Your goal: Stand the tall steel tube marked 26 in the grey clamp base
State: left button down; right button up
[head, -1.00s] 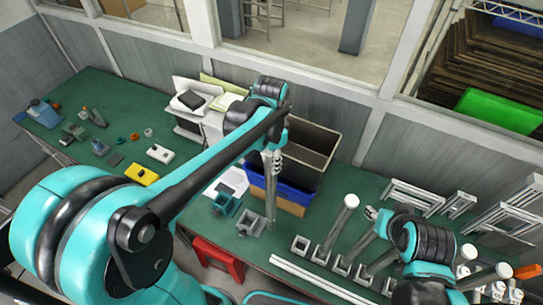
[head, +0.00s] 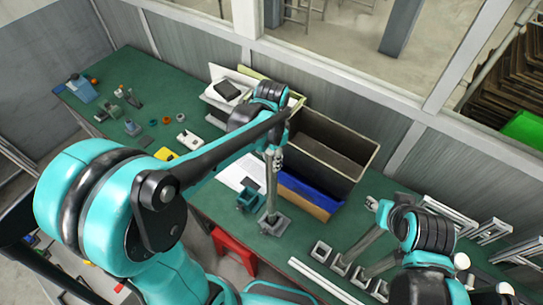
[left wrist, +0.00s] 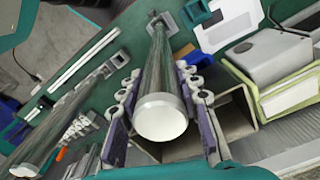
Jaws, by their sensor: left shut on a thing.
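My left gripper (head: 274,158) is shut on the tall steel tube (head: 271,190), which hangs close to upright. The tube's lower end meets the grey clamp base (head: 275,223) in the head view. In the left wrist view the tube (left wrist: 160,65) runs between the fingers with its pale round cap toward the camera. Its far end reaches the clamp base there (left wrist: 160,25); I cannot tell how deep it sits. No number 26 is readable. My right gripper (head: 373,203) is small, over the right part of the table, and its jaws are unclear.
A teal clamp block (head: 248,200) is close left of the grey base. A dark bin (head: 345,180) stands behind the tube. A row of square sockets (head: 321,251) and long white bars (head: 325,281) lie to the right. A red stool (head: 233,255) is below the table's front edge.

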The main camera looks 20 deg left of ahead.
pick_arm(q)
notch_tip(320, 180, down, 3)
jog(key=shift+b, duration=0.85)
dwell(0.8)
jog(key=shift+f+b, duration=0.65)
jog(key=shift+b, duration=0.15)
jog(key=c, duration=1.3)
grip_release()
jog(key=shift+c, duration=0.2)
jog(key=shift+r+p, duration=3.95)
jog(key=shift+r, duration=1.6)
